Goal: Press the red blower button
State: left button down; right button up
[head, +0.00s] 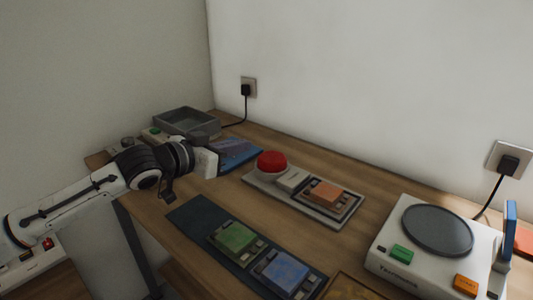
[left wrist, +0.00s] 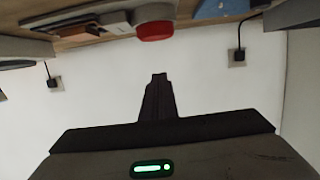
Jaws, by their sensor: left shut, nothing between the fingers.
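The large red dome button (head: 271,160) sits at the left end of a light grey panel (head: 265,182) on the wooden desk. It also shows upside down at the top of the left wrist view (left wrist: 155,31). My left gripper (head: 209,162) reaches in from the left and is to the left of the button, apart from it. Its fingers are shut and empty, seen dark in the left wrist view (left wrist: 159,77), with a clear gap to the button. My right gripper is not in view.
An orange cartridge (head: 326,194) sits on the same panel. A dark mat (head: 187,214) holds green and blue cartridges in front. A white turntable device (head: 385,252) stands at right. A grey tray (head: 186,121) and blue item (head: 238,153) lie at the back left.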

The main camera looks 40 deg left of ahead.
pick_arm(q)
send_over(265, 161)
notch_tip(265, 161, down, 2)
jog(key=shift+w+f, duration=0.1)
notch_tip(265, 161, down, 3)
jog(key=shift+r, duration=0.2)
jog(key=shift+f, duration=0.85)
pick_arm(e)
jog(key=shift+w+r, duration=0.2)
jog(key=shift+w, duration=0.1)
pick_arm(q)
jog(key=shift+f+p, duration=0.35)
jog(key=shift+f, duration=0.7)
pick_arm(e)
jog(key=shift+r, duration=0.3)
